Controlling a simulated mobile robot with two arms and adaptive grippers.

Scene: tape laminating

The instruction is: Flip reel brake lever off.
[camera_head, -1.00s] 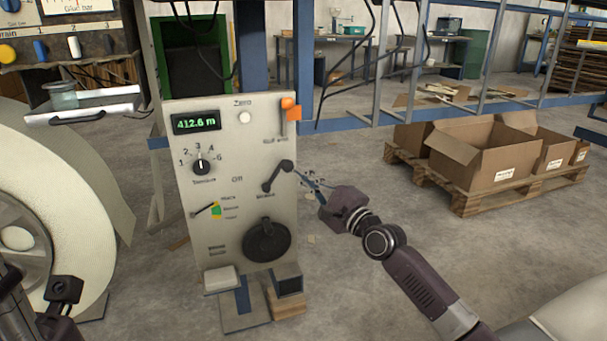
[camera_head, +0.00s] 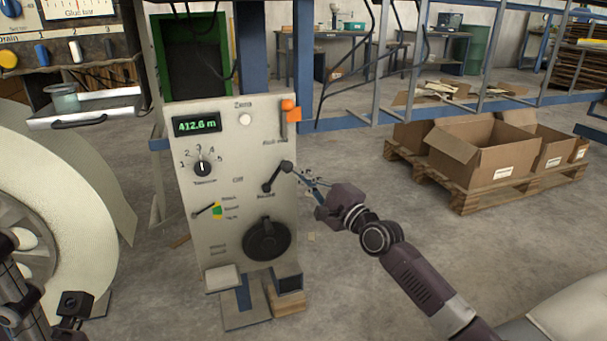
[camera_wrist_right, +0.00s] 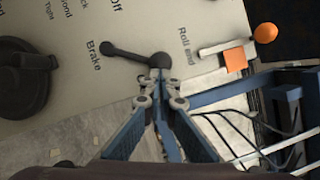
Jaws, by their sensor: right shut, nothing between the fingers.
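The reel brake lever (camera_head: 277,178) is a dark crank-shaped lever on the right side of the pale control panel (camera_head: 190,250). It slants from a lower-left knob to an upper-right knob. In the right wrist view the lever (camera_wrist_right: 133,54) lies between the "Off" and "Brake" labels. My right gripper (camera_head: 303,173) is just right of the lever's upper-right end. In the wrist view the right gripper's fingertips (camera_wrist_right: 160,74) are together and empty, right at that end; whether they touch it I cannot tell. Part of my left arm shows at lower left, without visible fingers.
The panel also has a black round knob (camera_head: 267,240), a small selector lever (camera_head: 205,210), a tension dial (camera_head: 202,168) and an orange-knobbed lever (camera_head: 288,105). A large white roll (camera_head: 85,180) stands to the left. Cardboard boxes (camera_head: 480,150) sit on a pallet to the right.

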